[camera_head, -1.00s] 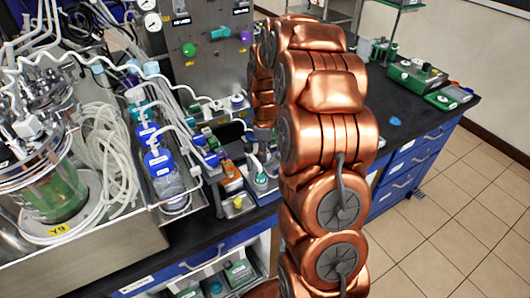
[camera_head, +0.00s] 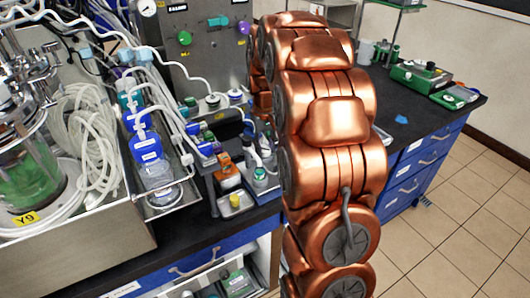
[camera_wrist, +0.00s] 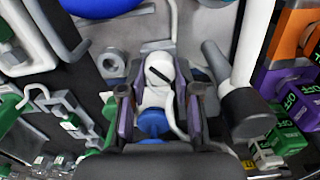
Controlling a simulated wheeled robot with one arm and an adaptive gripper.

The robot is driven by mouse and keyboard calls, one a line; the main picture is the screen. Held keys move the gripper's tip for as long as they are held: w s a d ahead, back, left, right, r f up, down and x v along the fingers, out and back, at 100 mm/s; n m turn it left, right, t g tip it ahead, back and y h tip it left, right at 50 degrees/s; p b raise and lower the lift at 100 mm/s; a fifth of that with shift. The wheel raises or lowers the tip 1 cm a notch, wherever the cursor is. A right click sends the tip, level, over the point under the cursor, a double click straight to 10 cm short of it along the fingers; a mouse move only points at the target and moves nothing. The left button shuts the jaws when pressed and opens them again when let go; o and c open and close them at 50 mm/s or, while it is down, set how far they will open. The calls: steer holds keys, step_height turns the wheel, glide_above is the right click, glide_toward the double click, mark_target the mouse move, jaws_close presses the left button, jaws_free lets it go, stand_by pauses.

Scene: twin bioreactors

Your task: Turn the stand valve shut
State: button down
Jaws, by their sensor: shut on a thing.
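In the wrist view, a white round valve knob (camera_wrist: 159,74) with a black diagonal bar on its face sits between the two fingers of my gripper (camera_wrist: 158,95). The fingers are dark grey and purple, one on each side of it, and they are shut on it. A blue round part (camera_wrist: 153,122) shows just below the knob, between the fingers. In the head view my copper arm reaches over the bench and hides my gripper and the valve.
Thick grey-and-white pipework (camera_wrist: 240,95) stands close right of my gripper. Green and purple blocks marked OFF (camera_wrist: 291,104) lie farther right. In the head view, a steel tray with tubing and bottles (camera_head: 128,192) fills the left; a green device (camera_head: 420,75) stands on the right bench.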

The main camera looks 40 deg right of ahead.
mark_target(265, 148)
steer(key=m+b, duration=0.1)
steer(key=m, duration=0.2)
steer(key=shift+f+m+b, duration=0.1)
steer(key=shift+m+b, duration=0.2)
steer(key=shift+b, duration=0.05)
steer(key=shift+d+m+b, duration=0.1)
steer(key=shift+m+b, duration=0.4)
steer(key=shift+m, duration=1.4)
steer(key=c, duration=0.8)
jaws_free()
steer(key=shift+r, duration=0.2)
steer(key=shift+r, duration=5.9)
